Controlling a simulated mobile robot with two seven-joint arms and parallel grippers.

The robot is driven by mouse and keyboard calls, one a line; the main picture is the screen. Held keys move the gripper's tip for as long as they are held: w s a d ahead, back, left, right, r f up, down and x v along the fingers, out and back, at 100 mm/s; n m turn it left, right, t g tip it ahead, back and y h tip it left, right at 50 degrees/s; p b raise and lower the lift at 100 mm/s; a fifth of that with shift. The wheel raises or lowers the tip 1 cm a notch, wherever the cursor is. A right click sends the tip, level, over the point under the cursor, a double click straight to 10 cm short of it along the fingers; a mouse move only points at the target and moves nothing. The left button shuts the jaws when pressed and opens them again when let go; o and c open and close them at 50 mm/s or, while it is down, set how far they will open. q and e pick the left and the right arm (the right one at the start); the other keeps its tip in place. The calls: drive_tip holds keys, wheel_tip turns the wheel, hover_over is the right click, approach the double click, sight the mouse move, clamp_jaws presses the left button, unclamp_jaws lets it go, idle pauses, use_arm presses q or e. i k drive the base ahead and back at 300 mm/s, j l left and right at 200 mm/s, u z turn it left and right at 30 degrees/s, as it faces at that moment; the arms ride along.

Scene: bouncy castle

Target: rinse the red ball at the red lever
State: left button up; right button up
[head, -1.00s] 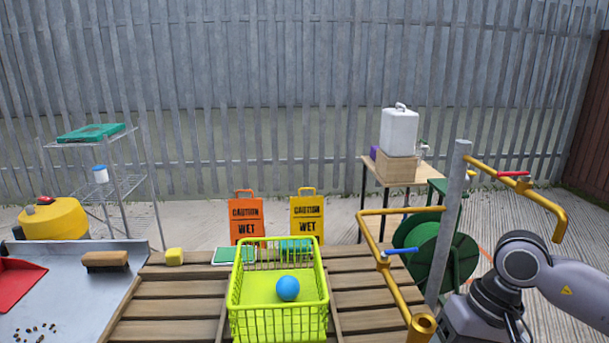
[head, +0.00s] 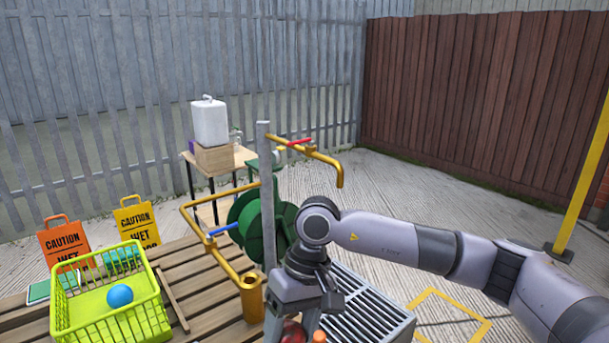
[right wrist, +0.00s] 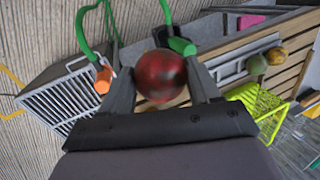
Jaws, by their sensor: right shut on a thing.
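The red ball (right wrist: 160,76), with dark smudges on it, is held between the two fingers of my right gripper (right wrist: 161,88) in the right wrist view. In the head view the ball (head: 293,332) shows only in part at the bottom edge, below my right wrist. The red lever (head: 300,141) sits on top of a yellow pipe on the grey post, beyond my right gripper (head: 298,328). That pipe's spout (head: 340,180) bends down at its right end. The ball is lower and nearer than the spout. My left gripper is in neither view.
A blue lever (head: 222,229) sits on a lower yellow pipe left of the post (head: 267,195). A grated drain box (head: 368,312) stands right of my wrist. A green basket (head: 68,318) holds a blue ball (head: 120,295). An orange nozzle (right wrist: 103,78) is close to my gripper.

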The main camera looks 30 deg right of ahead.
sight(300, 142)
drive_tip(key=k, duration=0.65)
drive_tip(key=k+z, duration=0.3)
drive_tip(key=z, duration=0.3)
drive_tip(key=i+l+z, duration=0.1)
drive_tip(key=z, duration=0.35)
drive_tip(key=l+z, duration=0.1)
drive_tip(key=z, duration=0.4)
drive_tip(key=i+j, duration=0.15)
drive_tip(key=i, duration=1.8)
